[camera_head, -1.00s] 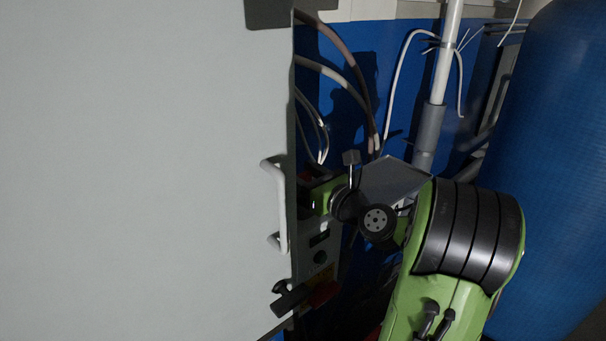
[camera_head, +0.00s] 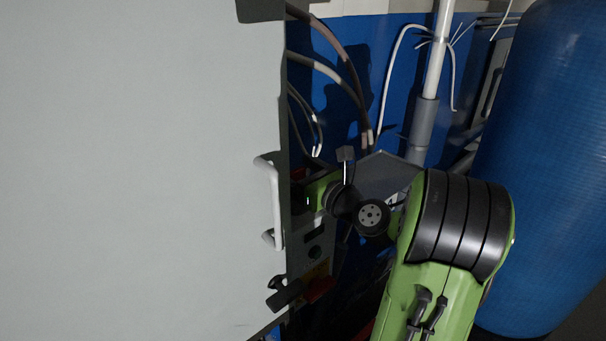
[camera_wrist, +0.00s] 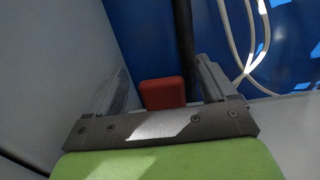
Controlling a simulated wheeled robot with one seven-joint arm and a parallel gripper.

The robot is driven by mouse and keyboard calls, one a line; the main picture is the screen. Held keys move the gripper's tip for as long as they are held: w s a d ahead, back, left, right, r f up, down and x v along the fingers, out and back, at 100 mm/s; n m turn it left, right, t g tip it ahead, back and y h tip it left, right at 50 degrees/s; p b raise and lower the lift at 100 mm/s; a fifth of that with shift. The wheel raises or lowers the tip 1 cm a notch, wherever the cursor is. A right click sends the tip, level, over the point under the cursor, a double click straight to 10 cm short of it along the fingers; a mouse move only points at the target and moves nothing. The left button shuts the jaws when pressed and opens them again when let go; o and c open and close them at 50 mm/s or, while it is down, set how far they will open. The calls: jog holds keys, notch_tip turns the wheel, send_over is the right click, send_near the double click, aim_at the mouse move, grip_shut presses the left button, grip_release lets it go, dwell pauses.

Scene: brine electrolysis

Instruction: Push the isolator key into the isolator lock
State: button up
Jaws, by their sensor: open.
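A red block (camera_wrist: 163,93), perhaps the isolator key, shows between the fingers of my gripper (camera_wrist: 162,82) in the wrist view. The fingers are apart, one on either side of the block, with a gap on the left; contact on the right is unclear. In the head view my gripper (camera_head: 306,190) reaches behind the edge of a large pale panel, which hides its fingertips. A dark red patch (camera_head: 299,174) shows just above it. I cannot make out the isolator lock or whether the key sits in it.
The pale panel (camera_head: 130,170) with a white handle (camera_head: 276,203) fills the left. Below my gripper, the control face carries a black handle (camera_head: 285,295) and a red part (camera_head: 319,289). Cables (camera_head: 338,75) hang above. A blue tank (camera_head: 550,150) stands close on the right.

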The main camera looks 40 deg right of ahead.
jog(key=s+d, duration=0.1)
jog(key=s, duration=1.4)
jog(key=shift+s+d+b, duration=0.15)
jog(key=shift+s+b, duration=0.15)
jog(key=shift+b, duration=0.15)
